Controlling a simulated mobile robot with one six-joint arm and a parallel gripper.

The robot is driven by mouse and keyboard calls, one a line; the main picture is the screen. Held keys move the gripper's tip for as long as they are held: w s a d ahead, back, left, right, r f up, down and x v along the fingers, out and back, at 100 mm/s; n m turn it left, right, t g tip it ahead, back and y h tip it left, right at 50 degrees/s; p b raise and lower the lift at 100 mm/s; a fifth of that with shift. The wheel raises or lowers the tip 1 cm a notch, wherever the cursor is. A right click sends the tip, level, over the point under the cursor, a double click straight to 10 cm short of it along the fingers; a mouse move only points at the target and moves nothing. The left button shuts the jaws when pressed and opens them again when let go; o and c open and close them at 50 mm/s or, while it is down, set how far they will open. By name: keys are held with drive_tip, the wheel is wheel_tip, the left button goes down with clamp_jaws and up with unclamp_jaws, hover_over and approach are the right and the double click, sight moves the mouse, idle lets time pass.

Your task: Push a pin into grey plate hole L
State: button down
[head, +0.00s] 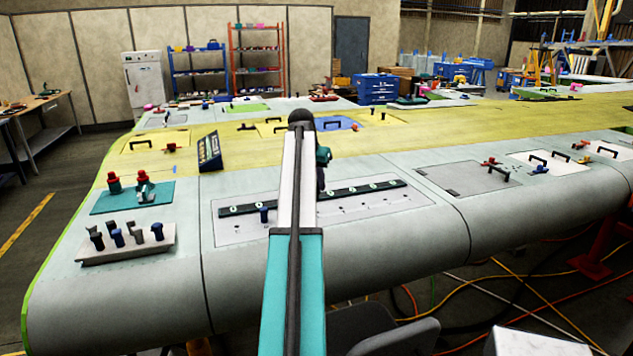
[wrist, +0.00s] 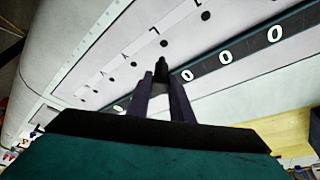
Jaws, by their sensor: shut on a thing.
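The grey plate (head: 235,233) lies on the near wing surface. It also shows in the wrist view (wrist: 105,55), with a row of dark holes and small letters. The hole (wrist: 164,43) beside a letter that looks like L is just beyond my fingertips. My gripper (wrist: 160,82) is shut on a dark pin (wrist: 160,67), mostly hidden between the fingers. The pin's end appears close to that hole, and I cannot tell whether it touches the plate. In the head view my arm hides most of the gripper and that part of the plate.
A dark strip with pale rings (head: 350,192) runs along the plate. A pale block (head: 125,250) holds several blue and grey pins at the left. A teal mat (head: 112,203) with red-topped items lies behind it.

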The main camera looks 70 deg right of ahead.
drive_tip(key=shift+f+b, duration=1.1)
drive_tip(key=shift+f, duration=1)
drive_tip(key=shift+w+a, duration=0.1)
drive_tip(key=shift+f, duration=0.2)
drive_tip(key=shift+f, duration=0.35)
drive_tip(key=shift+f, duration=0.85)
drive_tip(key=c, duration=1.5)
unclamp_jaws()
